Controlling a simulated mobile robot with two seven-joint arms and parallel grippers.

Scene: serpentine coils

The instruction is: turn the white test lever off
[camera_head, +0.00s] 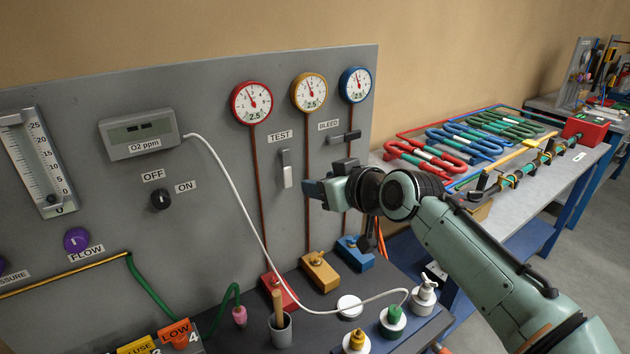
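The white test lever (288,177) is on the grey panel below the TEST label (280,135). It stands upright along the panel, with a grey upper part and a white lower part. My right gripper (318,187) comes in from the right and is just right of the lever's lower end. A small gap of panel seems to show between them. The gripper's wrist hides much of its fingers, so I cannot tell whether it is open or shut. Nothing is seen held in it. My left gripper is not in view.
A dark bleed lever (345,137) sits above my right gripper. Red (252,102), yellow (309,92) and blue (355,84) gauges are above. A white cable (240,200) runs left of the test lever. Bottles and coloured blocks stand on the bench below.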

